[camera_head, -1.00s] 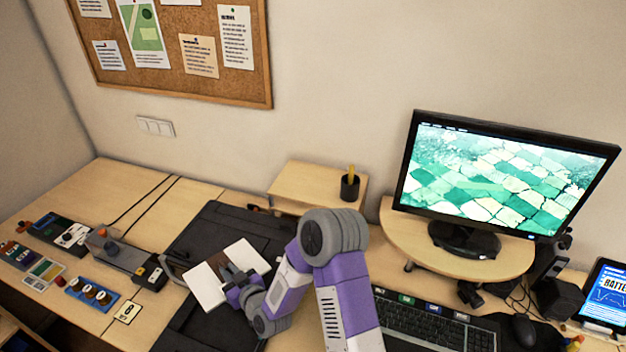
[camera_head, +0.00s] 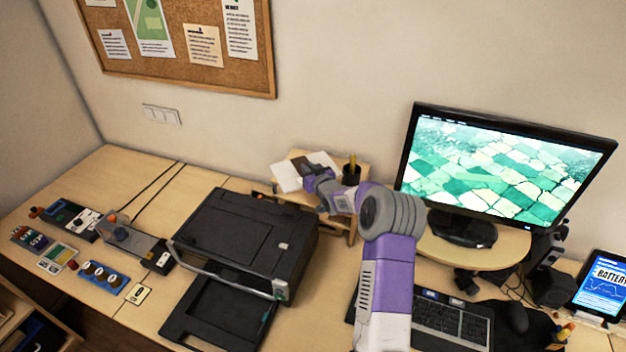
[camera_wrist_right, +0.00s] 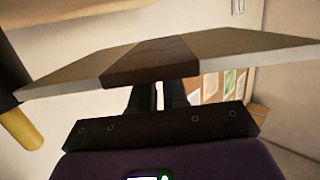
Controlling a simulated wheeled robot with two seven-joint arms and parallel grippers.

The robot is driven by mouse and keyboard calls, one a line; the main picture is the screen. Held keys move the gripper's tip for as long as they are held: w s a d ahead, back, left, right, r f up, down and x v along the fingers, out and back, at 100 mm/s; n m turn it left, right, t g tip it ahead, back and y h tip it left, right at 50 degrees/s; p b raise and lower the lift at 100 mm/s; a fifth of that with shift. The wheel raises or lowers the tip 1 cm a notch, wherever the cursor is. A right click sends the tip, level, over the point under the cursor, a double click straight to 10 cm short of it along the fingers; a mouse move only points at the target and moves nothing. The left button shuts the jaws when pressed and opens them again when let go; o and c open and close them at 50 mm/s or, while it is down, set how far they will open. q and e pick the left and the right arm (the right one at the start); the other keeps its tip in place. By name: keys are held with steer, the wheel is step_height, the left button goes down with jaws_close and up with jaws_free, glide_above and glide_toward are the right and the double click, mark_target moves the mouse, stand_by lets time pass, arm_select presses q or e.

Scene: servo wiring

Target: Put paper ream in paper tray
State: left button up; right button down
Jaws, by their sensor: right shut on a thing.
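The white paper ream (camera_head: 288,175) with a brown band across its middle is at the small wooden shelf behind the printer. My right gripper (camera_head: 312,178) is shut on it. In the right wrist view the ream (camera_wrist_right: 75,75) spans the picture, its brown band (camera_wrist_right: 150,62) between the gripper fingers (camera_wrist_right: 158,97). I cannot tell whether it touches the shelf. The black printer (camera_head: 240,235) stands left of my right arm, with its paper tray (camera_head: 215,312) pulled out at the front and empty. My left gripper is not in view.
The wooden shelf (camera_head: 340,222) holds a black pen cup (camera_head: 351,174) close to my right gripper. A monitor (camera_head: 505,165) and keyboard (camera_head: 450,322) are to the right. Electronic modules (camera_head: 130,240) lie left of the printer.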

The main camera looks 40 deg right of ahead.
step_height(320, 180, down, 6)
steer(key=shift+f, duration=0.1)
stand_by(0.4)
steer(key=shift+f+b, duration=0.1)
steer(key=shift+b, duration=0.2)
steer(key=c, duration=1.1)
jaws_free()
